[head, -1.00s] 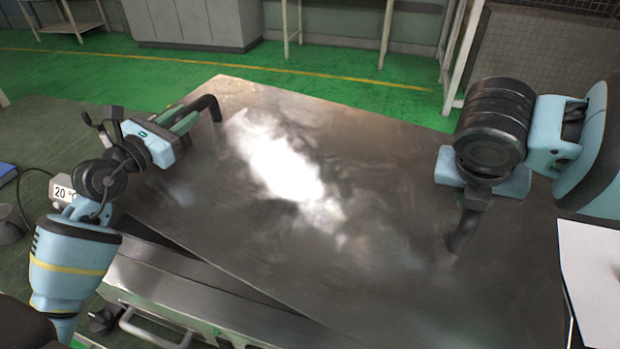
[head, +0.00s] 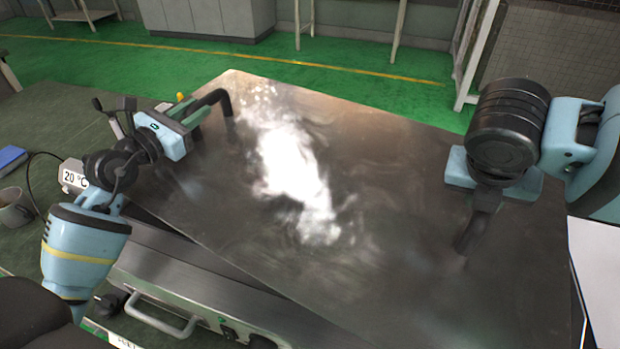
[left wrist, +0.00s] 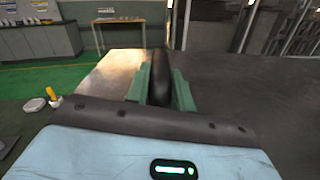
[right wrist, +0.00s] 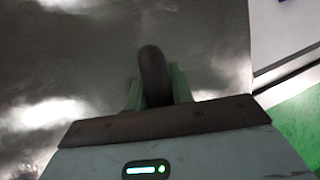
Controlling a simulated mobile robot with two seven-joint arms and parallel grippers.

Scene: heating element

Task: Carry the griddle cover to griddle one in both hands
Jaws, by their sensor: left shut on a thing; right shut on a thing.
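The griddle cover (head: 370,190) is a large, shiny dark metal sheet with a black handle at each end. My left gripper (head: 200,112) is shut on its left handle (head: 222,97); in the left wrist view the black handle (left wrist: 160,82) stands between the green fingers. My right gripper (head: 482,205) is shut on the right handle (head: 470,237); in the right wrist view that handle (right wrist: 153,75) sits between the green fingers. The cover lies at an angle over a griddle unit (head: 190,275) with a front handle and knobs. Most of that unit is hidden under the cover.
A white panel (head: 598,270) is close to the cover's right edge. Green floor is open behind.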

